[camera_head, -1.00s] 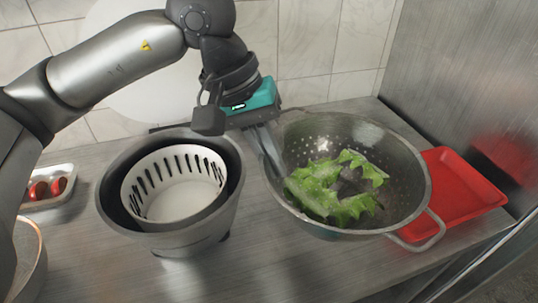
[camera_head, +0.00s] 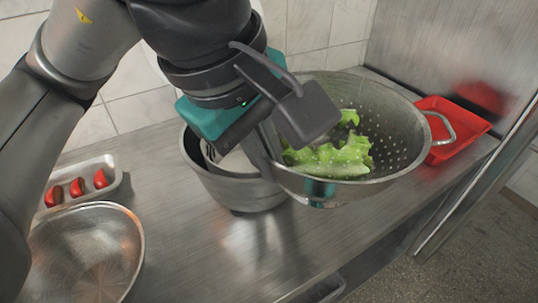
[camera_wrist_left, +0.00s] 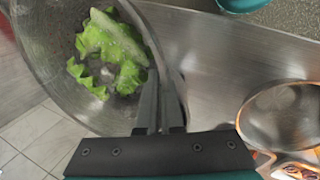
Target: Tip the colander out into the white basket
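The metal colander (camera_head: 395,135) holds green lettuce leaves (camera_head: 335,160); it also shows in the left wrist view (camera_wrist_left: 55,55). My left gripper (camera_head: 268,150) is shut on the colander's left rim; its fingers (camera_wrist_left: 160,105) pinch the wall in the wrist view. The colander looks raised off the counter, and its near-left edge overlaps the grey bowl in the picture. The white basket (camera_head: 232,162) sits inside the grey bowl (camera_head: 235,190), largely hidden by my gripper. The lettuce lies inside the colander. I do not see my right gripper.
A red tray (camera_head: 460,125) lies at the right by the metal wall. A small tray (camera_head: 112,166) with red pieces and a round metal bowl (camera_head: 85,255) stand at the left. The counter's front middle (camera_head: 250,265) is clear.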

